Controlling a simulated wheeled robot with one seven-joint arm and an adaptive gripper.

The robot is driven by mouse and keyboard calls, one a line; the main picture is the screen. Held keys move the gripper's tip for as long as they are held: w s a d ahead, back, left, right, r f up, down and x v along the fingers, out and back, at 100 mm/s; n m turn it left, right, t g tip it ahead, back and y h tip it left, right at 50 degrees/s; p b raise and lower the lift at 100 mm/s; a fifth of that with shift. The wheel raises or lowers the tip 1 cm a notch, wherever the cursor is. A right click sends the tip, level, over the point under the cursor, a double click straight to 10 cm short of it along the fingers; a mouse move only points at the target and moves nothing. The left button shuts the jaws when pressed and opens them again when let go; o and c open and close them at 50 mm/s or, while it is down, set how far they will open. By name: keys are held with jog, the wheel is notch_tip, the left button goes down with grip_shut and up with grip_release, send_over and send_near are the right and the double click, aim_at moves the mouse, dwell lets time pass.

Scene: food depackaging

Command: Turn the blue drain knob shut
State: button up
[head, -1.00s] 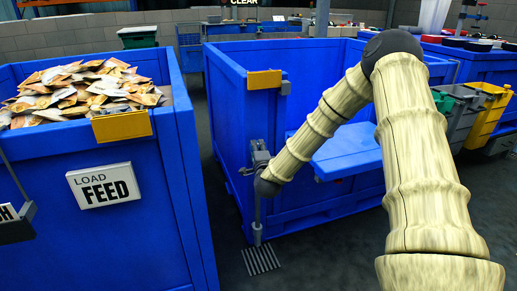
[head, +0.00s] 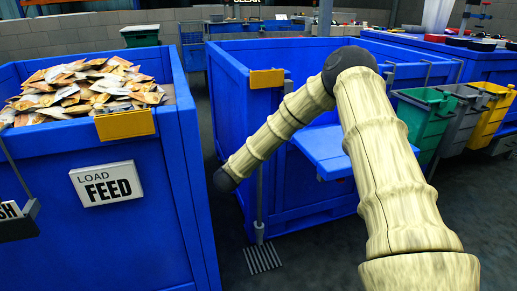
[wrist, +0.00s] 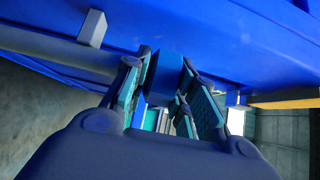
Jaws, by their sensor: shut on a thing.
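In the wrist view, the two teal-padded fingers of my gripper (wrist: 162,80) are on either side of a blue block, which looks like the drain knob (wrist: 166,66). The gripper is shut on it. The knob is close to a blue bin wall (wrist: 230,30). In the head view, the end of my arm is at the left front corner of the middle blue bin (head: 228,80), beside its grey drain pipe (head: 259,195). The gripper and knob are hidden there. How far the knob is turned cannot be told.
A blue bin (head: 150,190) marked LOAD FEED, full of packets (head: 85,88), stands close on the left. A floor grate (head: 263,258) lies under the pipe. A blue shelf (head: 325,150) juts from the middle bin. Green, grey and yellow bins (head: 425,115) stand right.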

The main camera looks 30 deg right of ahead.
dwell(0.4)
jog(key=o, duration=0.7)
jog(key=shift+f, duration=0.1)
jog(key=shift+o, duration=0.2)
